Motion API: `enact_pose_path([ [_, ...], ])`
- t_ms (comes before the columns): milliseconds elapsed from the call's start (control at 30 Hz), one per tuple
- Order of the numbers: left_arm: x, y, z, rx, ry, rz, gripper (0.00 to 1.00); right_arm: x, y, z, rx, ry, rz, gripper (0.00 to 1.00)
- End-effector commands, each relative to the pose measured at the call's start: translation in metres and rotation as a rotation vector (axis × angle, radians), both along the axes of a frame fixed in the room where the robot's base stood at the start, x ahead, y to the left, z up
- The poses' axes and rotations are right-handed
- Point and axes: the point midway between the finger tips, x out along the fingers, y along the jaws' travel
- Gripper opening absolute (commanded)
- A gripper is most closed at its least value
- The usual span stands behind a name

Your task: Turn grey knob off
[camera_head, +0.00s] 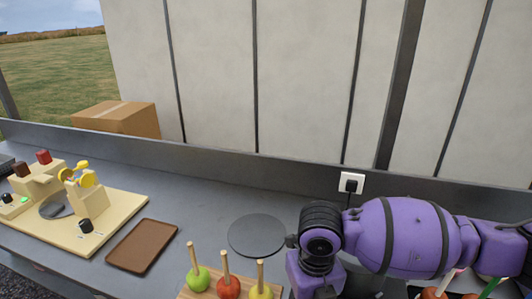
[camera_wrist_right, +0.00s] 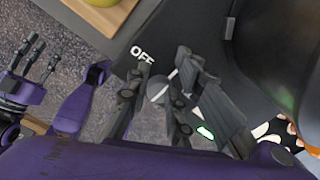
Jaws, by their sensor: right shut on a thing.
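The grey knob (camera_wrist_right: 158,90) shows in the right wrist view on a dark panel, beside a white OFF label (camera_wrist_right: 142,54). A short white line shows next to it, between the fingers. My right gripper (camera_wrist_right: 164,70) is shut on the knob, one finger on each side, and partly covers it. A lit green strip (camera_wrist_right: 205,132) shows near the right finger. In the head view my purple right arm hides the knob and this gripper. My left gripper (camera_wrist_right: 36,62) shows at the left of the right wrist view, fingers apart and empty.
On the counter stand a cream machine (camera_head: 95,212) with its own knobs, a brown tray (camera_head: 142,246), a round dark plate (camera_head: 257,235) and several apples on sticks (camera_head: 228,286). A wall socket (camera_head: 351,185) holds a black plug. A dark rounded body (camera_wrist_right: 285,60) stands close to my right gripper.

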Motion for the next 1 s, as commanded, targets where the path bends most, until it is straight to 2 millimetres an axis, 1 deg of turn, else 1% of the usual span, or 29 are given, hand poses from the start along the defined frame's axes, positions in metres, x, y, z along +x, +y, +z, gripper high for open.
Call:
enact_pose_path([
  [33,0.003,0.000,0.003,0.000,-0.007,0.000,0.40,-0.007,0.007,-0.003,0.019,0.016,0.003,0.00],
  [300,0.029,0.003,0.034,0.007,-0.075,-0.006,0.40,-0.004,0.006,0.033,0.017,0.002,0.005,0.00],
  [400,0.031,0.004,0.036,0.011,-0.081,-0.011,0.40,-0.003,0.006,0.043,0.017,0.003,0.006,0.00],
  [567,0.031,0.004,0.036,0.011,-0.081,-0.010,0.40,-0.004,0.005,0.051,0.015,0.006,0.006,0.00],
  [833,0.029,0.003,0.034,0.007,-0.076,-0.006,0.40,-0.003,0.005,0.052,0.016,0.004,0.006,0.00],
  [933,0.024,0.001,0.028,0.003,-0.062,-0.002,0.40,0.002,0.001,0.050,0.016,0.007,0.004,0.00],
  [1000,0.018,0.000,0.020,-0.001,-0.046,0.001,0.40,0.010,-0.004,0.048,0.015,0.012,0.001,0.00],
])
